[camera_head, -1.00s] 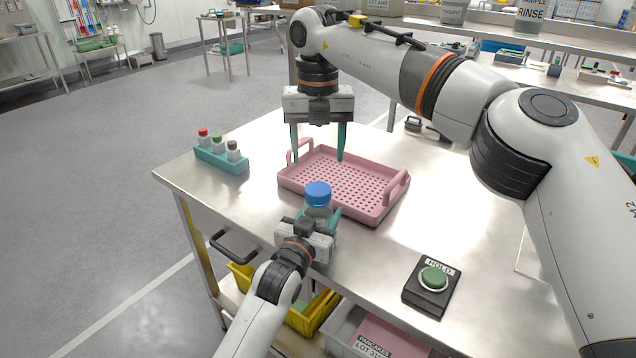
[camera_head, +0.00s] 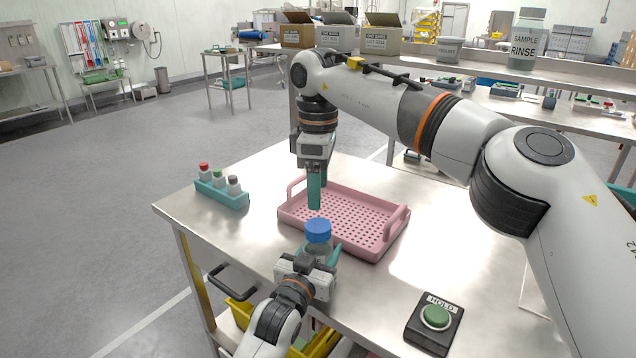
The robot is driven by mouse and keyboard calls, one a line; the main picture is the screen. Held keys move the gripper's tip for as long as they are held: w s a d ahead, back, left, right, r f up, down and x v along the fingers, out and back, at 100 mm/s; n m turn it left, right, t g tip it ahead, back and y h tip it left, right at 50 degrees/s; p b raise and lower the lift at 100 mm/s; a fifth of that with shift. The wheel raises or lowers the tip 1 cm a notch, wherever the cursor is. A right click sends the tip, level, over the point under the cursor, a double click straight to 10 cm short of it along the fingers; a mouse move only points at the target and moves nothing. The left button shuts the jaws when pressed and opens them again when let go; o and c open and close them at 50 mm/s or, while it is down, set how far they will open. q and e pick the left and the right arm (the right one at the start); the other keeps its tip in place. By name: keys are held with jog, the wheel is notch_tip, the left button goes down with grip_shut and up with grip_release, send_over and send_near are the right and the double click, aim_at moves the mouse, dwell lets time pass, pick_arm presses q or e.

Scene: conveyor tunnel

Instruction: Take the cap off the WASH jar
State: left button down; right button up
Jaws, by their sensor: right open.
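A clear jar with a blue cap (camera_head: 318,231) is upright over the bench's front part, in front of the pink tray. No label can be read on it. My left gripper (camera_head: 321,256) comes from the front with its teal fingers around the jar's body, below the cap. The body is partly hidden by the gripper. My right gripper (camera_head: 317,200) points down above the cap, empty. Its teal fingers lie nearly one behind the other in this view, open, with tips a little above and apparently behind the cap.
A pink perforated tray (camera_head: 386,243) stands just behind the jar. A teal rack (camera_head: 221,193) with small capped bottles is at left. A HOLD box with a green button (camera_head: 435,317) is at right front. The steel bench (camera_head: 270,232) is clear between rack and jar.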

aim_at(318, 225)
jog(key=shift+f+m, duration=0.25)
jog(key=shift+m, duration=0.05)
notch_tip(318, 225, down, 8)
jog(key=shift+r, duration=0.25)
jog(key=shift+c, duration=0.3)
